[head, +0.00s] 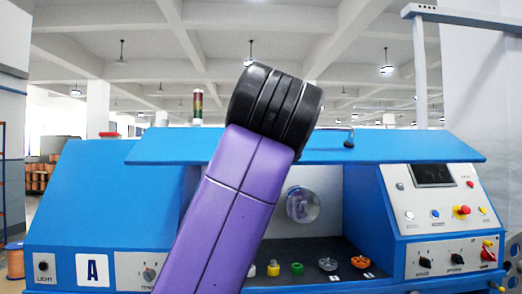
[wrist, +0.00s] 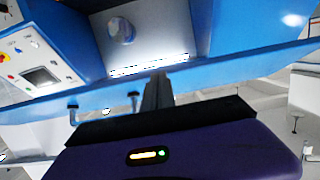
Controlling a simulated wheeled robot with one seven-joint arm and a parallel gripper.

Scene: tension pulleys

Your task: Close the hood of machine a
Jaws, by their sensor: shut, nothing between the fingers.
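A bar handle (head: 338,130) stands on the hood, partly hidden by my purple arm. In the wrist view the hood (wrist: 235,75) is a slanting blue band, and the handle (wrist: 73,113) is left of my gripper. My gripper (wrist: 158,80) is shut and empty, overlapping the hood band; I cannot tell whether it touches. In the head view my arm hides it.
A control panel (head: 440,203) with a screen, knobs and a red button is right of the bay. Inside the bay are a round metal disc (head: 302,204) and several coloured parts on the dark floor (head: 345,255). A signal light (head: 198,106) stands behind the hood.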

